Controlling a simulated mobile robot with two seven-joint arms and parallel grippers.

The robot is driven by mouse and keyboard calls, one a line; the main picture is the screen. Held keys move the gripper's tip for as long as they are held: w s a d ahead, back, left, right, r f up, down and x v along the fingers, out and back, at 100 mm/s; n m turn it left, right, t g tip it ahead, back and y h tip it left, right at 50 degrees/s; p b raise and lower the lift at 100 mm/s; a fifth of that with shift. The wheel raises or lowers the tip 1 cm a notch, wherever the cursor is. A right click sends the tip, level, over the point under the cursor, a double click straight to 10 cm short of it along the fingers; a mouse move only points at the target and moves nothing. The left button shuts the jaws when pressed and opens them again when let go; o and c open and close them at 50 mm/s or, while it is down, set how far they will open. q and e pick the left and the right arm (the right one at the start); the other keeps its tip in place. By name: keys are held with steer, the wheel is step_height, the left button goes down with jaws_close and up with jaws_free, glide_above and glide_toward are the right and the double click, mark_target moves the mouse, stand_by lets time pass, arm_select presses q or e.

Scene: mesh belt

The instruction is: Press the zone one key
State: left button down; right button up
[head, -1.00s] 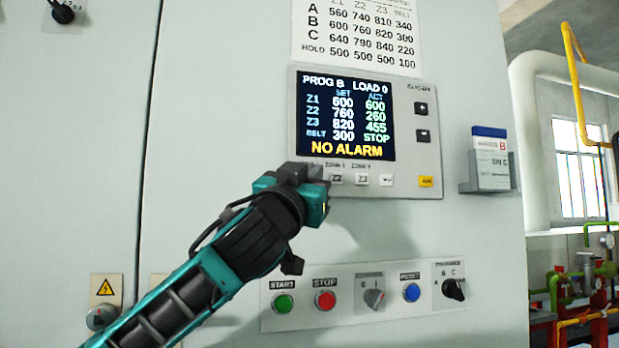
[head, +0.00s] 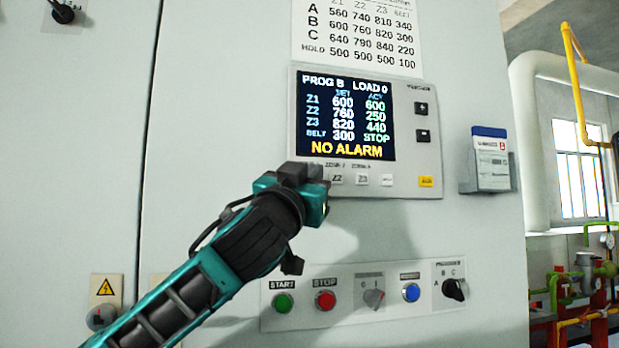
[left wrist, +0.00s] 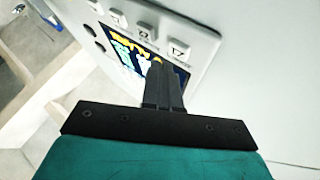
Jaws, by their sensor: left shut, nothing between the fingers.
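The control panel (head: 428,185) is on the grey cabinet, with a lit screen (head: 347,117) and a row of white keys under it. In the head view my left gripper (head: 304,182) is at the panel's lower left and hides the zone one key there. In the left wrist view its fingers (left wrist: 160,72) are shut and empty, seen against the screen edge. The end key, which looks like the zone one key (left wrist: 180,48), shows just beside the fingertips. I cannot tell whether they touch the panel. My right gripper is not in view.
The Z2 key (head: 336,179) and Z3 key (head: 362,180) are close to the right of the gripper. A yellow key (head: 425,181) is farther right. Below is a strip with a green start button (head: 283,303) and red stop button (head: 325,300). A card holder (head: 488,185) juts out at right.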

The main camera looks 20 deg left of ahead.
arm_select(q)
steer(key=shift+w+a, duration=0.25)
steer(key=shift+w, duration=0.1)
steer(key=shift+w+a, duration=0.25)
steer(key=shift+w, duration=0.05)
stand_by(0.8)
steer(key=shift+s+d, duration=0.45)
steer(key=shift+s, duration=0.2)
stand_by(0.3)
steer(key=shift+s+d+b, duration=0.25)
steer(key=shift+s+d, duration=0.45)
steer(key=shift+s, duration=0.35)
steer(key=shift+s+d+b, duration=0.25)
steer(key=shift+s+d, duration=0.45)
steer(key=shift+s, duration=0.35)
